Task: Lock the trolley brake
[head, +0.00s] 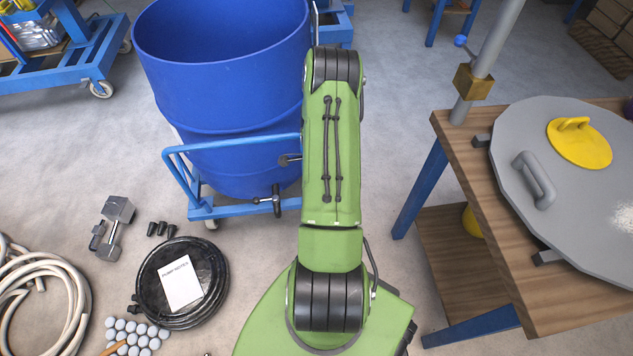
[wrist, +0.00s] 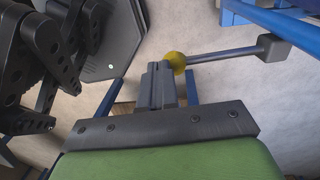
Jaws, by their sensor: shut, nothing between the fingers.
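The trolley (head: 238,209) is a blue tubular frame on casters, left of my arm in the head view. It carries a large blue open drum (head: 230,95). A dark T-shaped handle (head: 276,200) is at its lower front; I cannot tell if this is the brake. In the wrist view my gripper (wrist: 160,68) is shut and empty. Its tips are right beside a yellow ball knob (wrist: 177,61) on a grey rod (wrist: 222,52) that ends in a grey block (wrist: 273,46). I cannot tell whether they touch. My arm hides my gripper in the head view.
A wooden bench (head: 462,165) with a grey lid (head: 530,165) stands at the right. A coiled hose (head: 45,290), a black round coil (head: 150,295) and metal parts (head: 118,212) lie on the floor at the left. Another blue cart (head: 70,72) stands at the back left.

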